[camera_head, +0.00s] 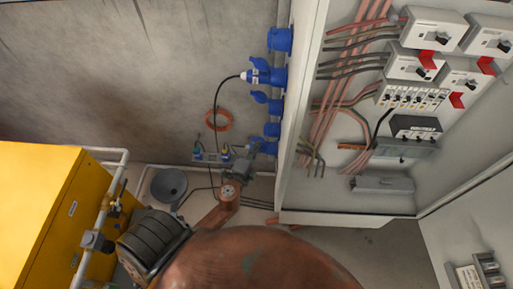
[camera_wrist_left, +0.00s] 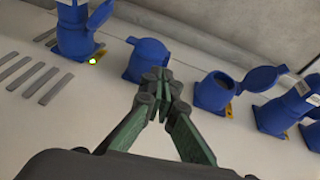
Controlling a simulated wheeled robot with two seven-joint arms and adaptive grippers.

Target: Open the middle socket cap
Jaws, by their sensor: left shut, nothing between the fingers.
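Several blue sockets run in a row down the left side of the cabinet. The middle socket (camera_head: 275,106) has its cap (camera_head: 259,96) swung out to the left. In the left wrist view the middle socket (camera_wrist_left: 211,93) shows an open mouth, its cap (camera_wrist_left: 261,78) tilted away. My left gripper (camera_head: 262,146) is shut and empty, low by the row. In the left wrist view its fingertips (camera_wrist_left: 160,75) overlap the neighbouring socket (camera_wrist_left: 146,58), whose cap looks closed; I cannot tell whether they touch. My right gripper is not in view.
A black cable hangs from a plug (camera_head: 250,77) in the second socket. The open cabinet (camera_head: 300,180) with wiring and breakers stands right. A yellow machine (camera_head: 40,215) with white pipes stands left.

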